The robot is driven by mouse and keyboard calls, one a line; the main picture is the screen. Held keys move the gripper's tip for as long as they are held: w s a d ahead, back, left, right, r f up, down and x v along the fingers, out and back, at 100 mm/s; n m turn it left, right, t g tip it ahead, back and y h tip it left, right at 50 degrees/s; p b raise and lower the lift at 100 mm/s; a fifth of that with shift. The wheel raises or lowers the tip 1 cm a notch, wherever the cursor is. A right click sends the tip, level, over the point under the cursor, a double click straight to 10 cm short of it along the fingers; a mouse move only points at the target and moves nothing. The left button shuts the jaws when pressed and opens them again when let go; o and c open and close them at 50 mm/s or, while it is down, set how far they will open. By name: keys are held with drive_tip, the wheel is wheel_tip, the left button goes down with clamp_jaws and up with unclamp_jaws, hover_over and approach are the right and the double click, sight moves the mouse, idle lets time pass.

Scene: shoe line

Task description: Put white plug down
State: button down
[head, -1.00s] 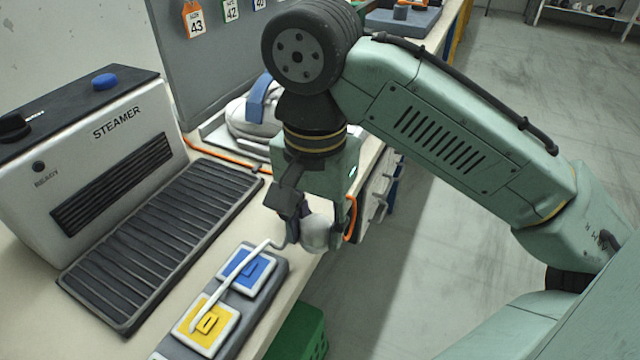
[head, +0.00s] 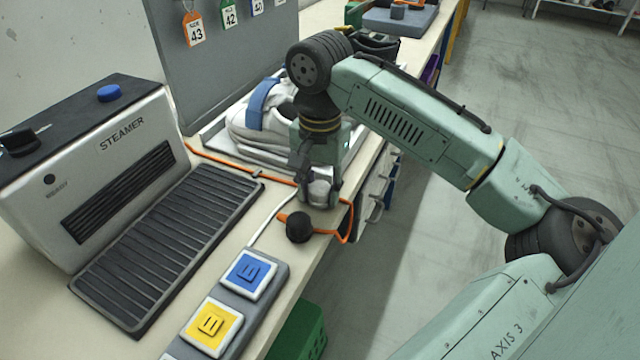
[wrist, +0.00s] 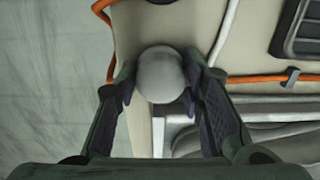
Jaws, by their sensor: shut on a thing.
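The white plug (head: 319,191) is a pale rounded knob on a white cord (head: 268,222). My gripper (head: 318,196) is shut on it, close to the bench's right edge, just in front of the shoe tray. I cannot tell whether the plug touches the bench. In the wrist view the white plug (wrist: 160,75) sits between the two dark fingers of my gripper (wrist: 158,88).
A black knob (head: 299,227) stands just in front of my gripper. An orange cord (head: 240,167) runs across the bench and loops over its right edge. A white shoe (head: 262,125) lies behind. The steamer (head: 110,165) and its dark ribbed mat (head: 165,245) fill the left.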

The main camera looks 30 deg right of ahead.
sight(320, 186)
drive_tip(key=shift+f, duration=0.1)
drive_tip(key=shift+f, duration=0.15)
drive_tip(key=c, duration=1.1)
unclamp_jaws()
drive_tip(key=shift+o, duration=0.2)
wheel_tip(320, 186, up, 12)
drive_tip(key=b, duration=0.1)
drive_tip(key=shift+r, duration=0.25)
